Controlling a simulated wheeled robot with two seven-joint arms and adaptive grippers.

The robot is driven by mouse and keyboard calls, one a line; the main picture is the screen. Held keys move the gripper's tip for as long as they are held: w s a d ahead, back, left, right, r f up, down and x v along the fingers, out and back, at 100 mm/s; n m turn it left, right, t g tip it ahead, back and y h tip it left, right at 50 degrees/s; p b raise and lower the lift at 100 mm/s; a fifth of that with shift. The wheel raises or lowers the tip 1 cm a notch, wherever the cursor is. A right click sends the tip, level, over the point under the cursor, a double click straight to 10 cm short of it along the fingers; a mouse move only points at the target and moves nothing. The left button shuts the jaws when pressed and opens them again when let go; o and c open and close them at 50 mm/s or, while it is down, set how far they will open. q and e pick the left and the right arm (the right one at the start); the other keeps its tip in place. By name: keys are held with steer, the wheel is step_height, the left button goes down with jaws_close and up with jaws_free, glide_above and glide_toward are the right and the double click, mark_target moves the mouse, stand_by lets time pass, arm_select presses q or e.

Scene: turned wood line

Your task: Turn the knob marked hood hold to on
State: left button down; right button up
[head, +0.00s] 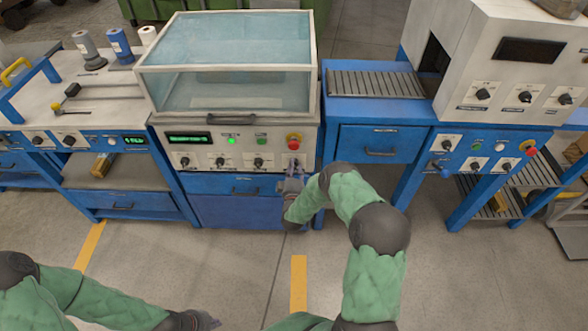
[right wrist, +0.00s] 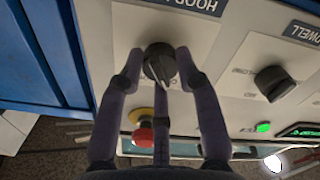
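The hood hold knob (right wrist: 160,62) is black and round, on a pale plate whose label, partly cut off, starts "HOOD H" and reads upside down in the right wrist view. Its pale pointer line slants toward the picture's bottom; no on or off marks are legible. My right gripper (right wrist: 160,58) has its fingers around the knob, one on each side and one below, seemingly touching it.
The dwell knob (right wrist: 273,82) sits beside it. A red emergency button (head: 294,139) on a yellow base is just above the gripper in the head view. The panel has a green light (head: 231,141) and display (head: 188,138). A glass hood (head: 230,90) tops the machine.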

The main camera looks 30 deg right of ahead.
steer(key=shift+f, duration=0.15)
steer(key=m+b, duration=0.3)
steer(key=m, duration=0.8)
steer(key=shift+f+m+b, duration=0.1)
steer(key=shift+m+b, duration=0.2)
steer(key=shift+a, duration=0.1)
stand_by(0.6)
steer(key=o, duration=1.1)
steer(key=shift+o, duration=0.2)
steer(key=v, duration=1.2)
steer(key=shift+m, duration=0.3)
